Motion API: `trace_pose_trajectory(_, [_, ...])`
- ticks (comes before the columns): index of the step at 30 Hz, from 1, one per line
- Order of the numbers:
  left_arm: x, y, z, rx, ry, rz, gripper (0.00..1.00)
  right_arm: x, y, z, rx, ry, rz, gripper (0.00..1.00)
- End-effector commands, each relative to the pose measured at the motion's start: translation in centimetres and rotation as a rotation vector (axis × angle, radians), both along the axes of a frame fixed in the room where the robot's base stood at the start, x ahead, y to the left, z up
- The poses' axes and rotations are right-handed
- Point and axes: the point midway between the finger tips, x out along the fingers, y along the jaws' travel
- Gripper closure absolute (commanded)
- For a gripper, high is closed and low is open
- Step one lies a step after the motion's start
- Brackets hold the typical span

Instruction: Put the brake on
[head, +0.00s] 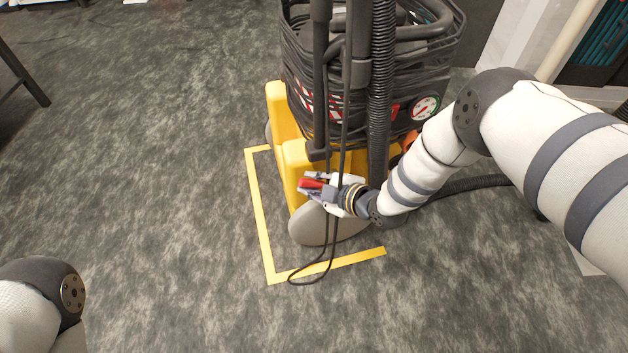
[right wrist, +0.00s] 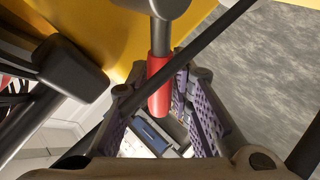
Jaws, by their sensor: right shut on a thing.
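The brake lever has a red grip (head: 311,183) and sits low on the yellow base (head: 275,110) of the extraction machine, just above a grey wheel (head: 307,225). In the right wrist view the red grip (right wrist: 158,88) hangs from a dark rod and lies between the finger pads. My right gripper (head: 308,186) is shut on this red grip. A dark cable crosses in front of the rod in the right wrist view. My left gripper is out of view; only a part of my left arm shows at the lower left.
A black cable loop (head: 318,270) hangs beside the wheel to the floor. A ribbed hose (head: 380,90) runs down the machine, near my right wrist. Yellow tape (head: 260,215) marks a corner on the grey carpet.

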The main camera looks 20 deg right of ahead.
Motion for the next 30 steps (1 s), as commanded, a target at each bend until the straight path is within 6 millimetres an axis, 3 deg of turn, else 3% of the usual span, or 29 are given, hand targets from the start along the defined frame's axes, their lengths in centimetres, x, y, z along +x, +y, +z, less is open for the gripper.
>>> trace_pose_trajectory(8, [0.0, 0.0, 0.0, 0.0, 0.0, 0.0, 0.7, -0.1, -0.1, -0.2, -0.007, 0.003, 0.0, 1.0])
trace_pose_trajectory(9, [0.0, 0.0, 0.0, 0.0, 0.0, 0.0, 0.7, -0.1, -0.1, -0.2, -0.007, 0.003, 0.0, 0.78])
trace_pose_trajectory(12, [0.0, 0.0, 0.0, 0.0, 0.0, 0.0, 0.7, -0.1, -0.1, -0.2, -0.005, 0.003, 0.0, 0.59])
trace_pose_trajectory(23, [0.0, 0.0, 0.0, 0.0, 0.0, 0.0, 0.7, -0.6, -0.4, 0.3, -0.002, 0.003, 0.001, 0.59])
trace_pose_trajectory(30, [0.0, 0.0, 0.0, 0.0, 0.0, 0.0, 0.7, -5.2, -2.9, 3.4, -0.003, 0.006, 0.0, 0.59])
